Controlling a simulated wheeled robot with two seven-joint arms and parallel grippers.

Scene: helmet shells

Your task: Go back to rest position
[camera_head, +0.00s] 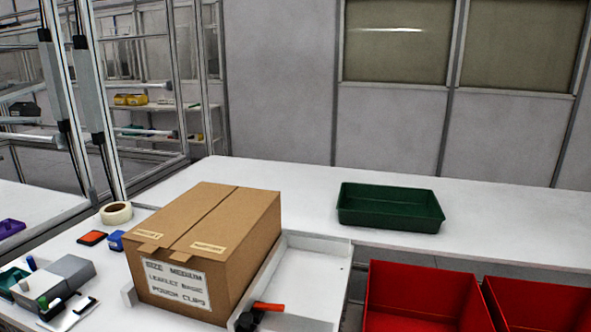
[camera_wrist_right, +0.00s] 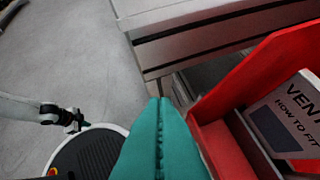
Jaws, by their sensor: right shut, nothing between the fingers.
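My right gripper (camera_wrist_right: 160,101) shows in the right wrist view as two teal fingers pressed together, with nothing between them. It hangs beside the table's metal edge (camera_wrist_right: 200,38) and a red bin (camera_wrist_right: 285,60), holding neither. In the head view no gripper shows over the table.
A closed cardboard box (camera_head: 213,240) stands on the white table (camera_head: 310,190), beside a white tray (camera_head: 312,262). A green tray (camera_head: 390,208) lies behind. Red bins (camera_head: 420,300) stand at front right. A printed leaflet (camera_wrist_right: 290,115) lies in the near red bin.

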